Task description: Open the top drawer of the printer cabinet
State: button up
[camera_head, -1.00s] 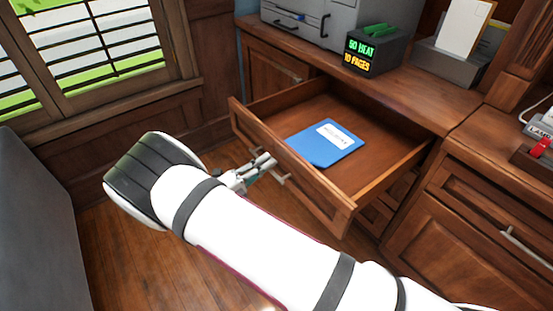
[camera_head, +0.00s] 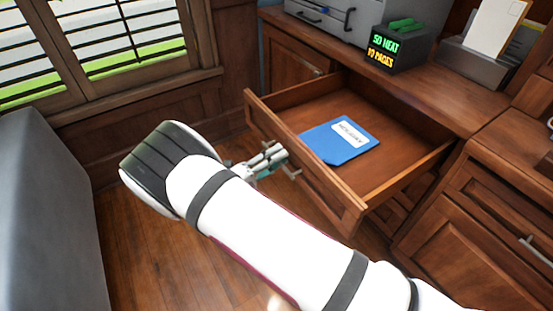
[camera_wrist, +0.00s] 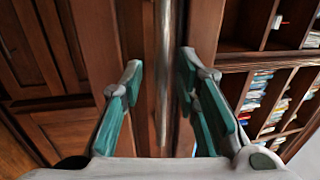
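The top drawer (camera_head: 330,188) of the wooden printer cabinet (camera_head: 292,68) is pulled well out, its inside in plain view. A blue folder (camera_head: 338,145) with a white label lies in it. My gripper (camera_head: 279,156) is at the outer face of the drawer front, by the metal handle (camera_head: 293,172). In the wrist view, the handle bar (camera_wrist: 165,60) runs between the two green-padded fingers of my gripper (camera_wrist: 160,68). The fingers are apart, with gaps on both sides of the bar. Part of the handle is hidden behind the fingers in the head view.
A grey printer (camera_head: 365,18) and a dark box with lit text (camera_head: 395,50) stand on the cabinet top. A grey padded block (camera_head: 50,205) is at the left. Wood floor (camera_head: 150,250) is free beside my arm. Shelves (camera_wrist: 265,85) show in the wrist view.

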jog(key=v, duration=1.2)
